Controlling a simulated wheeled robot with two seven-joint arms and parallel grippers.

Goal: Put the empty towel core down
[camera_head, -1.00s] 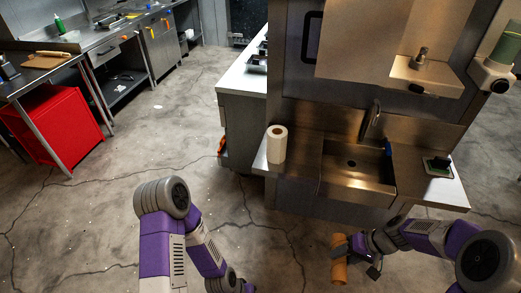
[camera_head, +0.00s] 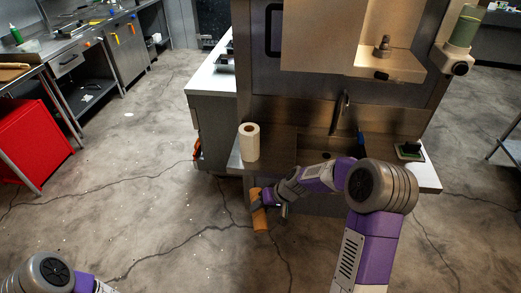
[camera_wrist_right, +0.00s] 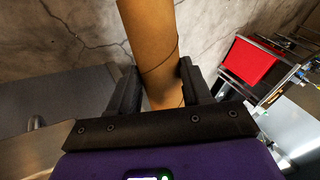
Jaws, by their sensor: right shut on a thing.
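The empty towel core (camera_head: 259,211) is a brown cardboard tube. My right gripper (camera_head: 261,199) is shut on it and holds it in the air, roughly upright, in front of the sink counter's front edge. In the right wrist view the core (camera_wrist_right: 155,45) stands between the two dark fingers of the gripper (camera_wrist_right: 160,88). A thin dark line runs around the core there. Of my left arm only a part shows at the lower left of the head view, and its gripper is out of the picture.
A white paper towel roll (camera_head: 249,143) stands on the left of the steel sink counter (camera_head: 283,140). My right arm hides much of the sink basin. Open concrete floor (camera_head: 150,215) lies to the left.

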